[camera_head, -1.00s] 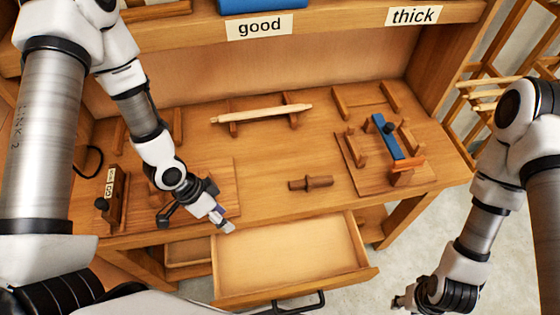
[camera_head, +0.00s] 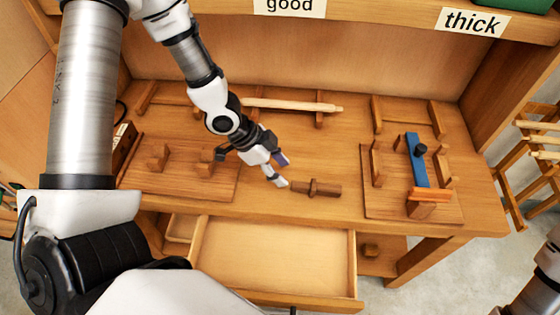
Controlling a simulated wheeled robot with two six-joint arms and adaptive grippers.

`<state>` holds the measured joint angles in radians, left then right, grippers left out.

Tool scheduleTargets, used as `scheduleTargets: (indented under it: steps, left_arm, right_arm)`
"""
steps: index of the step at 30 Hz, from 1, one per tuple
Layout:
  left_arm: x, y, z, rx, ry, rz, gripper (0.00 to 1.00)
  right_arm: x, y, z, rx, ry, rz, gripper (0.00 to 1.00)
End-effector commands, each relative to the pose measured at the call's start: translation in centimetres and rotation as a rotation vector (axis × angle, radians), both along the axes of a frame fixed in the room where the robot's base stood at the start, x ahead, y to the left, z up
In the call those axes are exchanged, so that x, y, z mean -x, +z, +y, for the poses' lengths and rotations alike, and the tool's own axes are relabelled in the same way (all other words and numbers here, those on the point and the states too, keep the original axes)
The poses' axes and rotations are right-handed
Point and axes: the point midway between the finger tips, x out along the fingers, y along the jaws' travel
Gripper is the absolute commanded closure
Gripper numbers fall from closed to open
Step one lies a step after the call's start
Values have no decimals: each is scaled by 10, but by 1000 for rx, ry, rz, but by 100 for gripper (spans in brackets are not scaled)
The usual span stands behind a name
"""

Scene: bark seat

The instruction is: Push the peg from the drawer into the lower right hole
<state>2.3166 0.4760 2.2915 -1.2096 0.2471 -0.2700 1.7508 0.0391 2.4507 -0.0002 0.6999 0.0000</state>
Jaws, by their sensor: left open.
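A short brown wooden peg (camera_head: 316,188) with a thicker collar lies on its side on the bench top, near the front edge. My left gripper (camera_head: 282,172) is open at the peg's left end; I cannot tell whether a finger touches it. The open drawer (camera_head: 272,256) below the bench front looks empty. I cannot make out any hole clearly. My right gripper is out of view; only part of my right arm shows at the lower right.
A board at the right (camera_head: 378,207) carries wooden uprights and a blue bar (camera_head: 416,160) with a dark knob. Another board (camera_head: 150,182) with uprights lies at the left. A pale rod (camera_head: 290,104) rests on supports behind. A wooden rack stands at the far right.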

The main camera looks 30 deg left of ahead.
Motion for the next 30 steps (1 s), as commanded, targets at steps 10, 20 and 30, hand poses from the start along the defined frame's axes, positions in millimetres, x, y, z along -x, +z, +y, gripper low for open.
scheduleTargets:
  steps: [10, 20, 30]
  left_arm:
    - [-12, -48, -24, -3, -4, 0, 50]
    - [-19, -66, -36, 0, 0, 0, 50]
    - [-19, -66, -36, 0, 0, 0, 89]
  right_arm:
    - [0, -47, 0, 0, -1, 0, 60]
    - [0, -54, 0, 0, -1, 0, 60]
    - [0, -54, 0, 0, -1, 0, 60]
